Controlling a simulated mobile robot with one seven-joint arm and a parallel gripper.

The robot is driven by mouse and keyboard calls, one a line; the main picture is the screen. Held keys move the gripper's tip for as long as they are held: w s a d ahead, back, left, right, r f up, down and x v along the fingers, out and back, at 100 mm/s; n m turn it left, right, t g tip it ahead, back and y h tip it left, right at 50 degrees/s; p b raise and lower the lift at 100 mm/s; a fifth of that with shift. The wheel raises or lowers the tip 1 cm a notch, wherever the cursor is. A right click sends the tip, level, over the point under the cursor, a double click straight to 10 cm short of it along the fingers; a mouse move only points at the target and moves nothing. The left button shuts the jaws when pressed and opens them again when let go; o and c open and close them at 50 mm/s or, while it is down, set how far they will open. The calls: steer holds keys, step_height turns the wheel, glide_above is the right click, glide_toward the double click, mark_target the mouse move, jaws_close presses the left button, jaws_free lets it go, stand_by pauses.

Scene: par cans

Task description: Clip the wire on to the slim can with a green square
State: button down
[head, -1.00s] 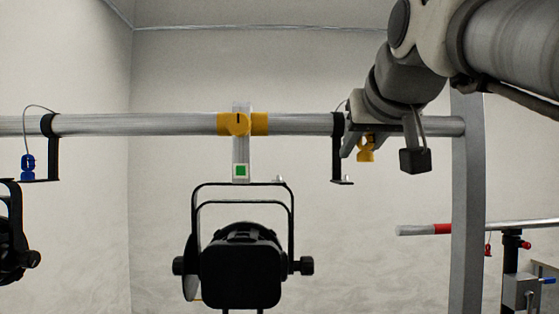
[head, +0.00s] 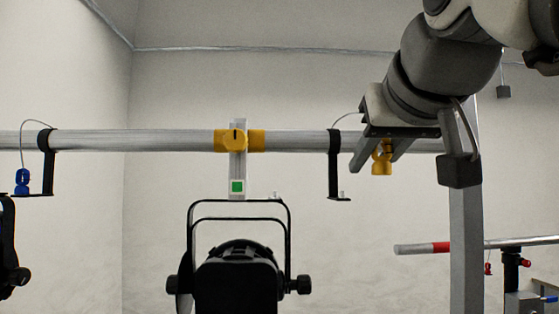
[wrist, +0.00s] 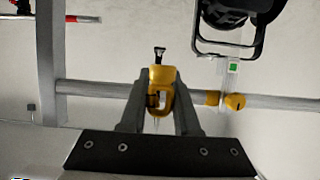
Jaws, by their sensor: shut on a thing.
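My gripper (head: 378,158) is shut on a yellow clip (head: 381,165), in front of the pipe and right of a black bracket (head: 334,170). A thin wire (head: 347,117) rises from this bracket toward my gripper. In the wrist view the yellow clip (wrist: 158,76) sits between the fingers, its dark end pointing up. The black can (head: 238,280) hangs left of my gripper, under a yellow clamp (head: 226,140). A green square (head: 237,187) is on its hanger plate. The can's yoke (head: 240,202) is empty of the clip. The can's lower part is cut off.
The pipe (head: 185,141) runs across the view to an upright post (head: 467,240). A red-banded bar (head: 441,247) stands at right. Space between can and post looks free.

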steer(key=shift+f, duration=0.2)
stand_by(0.3)
steer(key=shift+w+a+f+p, duration=0.1)
steer(key=shift+w+a+p, duration=0.9)
steer(key=shift+w+a, duration=1.3)
steer(key=shift+w+a+f+p, duration=0.1)
steer(key=shift+w+a+p, duration=1.1)
steer(key=shift+w, duration=2)
steer(key=shift+w+a+f+p, duration=0.1)
steer(key=shift+w+a+p, duration=0.75)
steer(key=shift+w+a, duration=1.5)
steer(key=shift+w+a+r+p, duration=0.15)
steer(key=shift+w+p, duration=0.25)
steer(key=shift+w, duration=0.6)
steer(key=shift+f+b, duration=1.05)
steer(key=shift+f, duration=0.1)
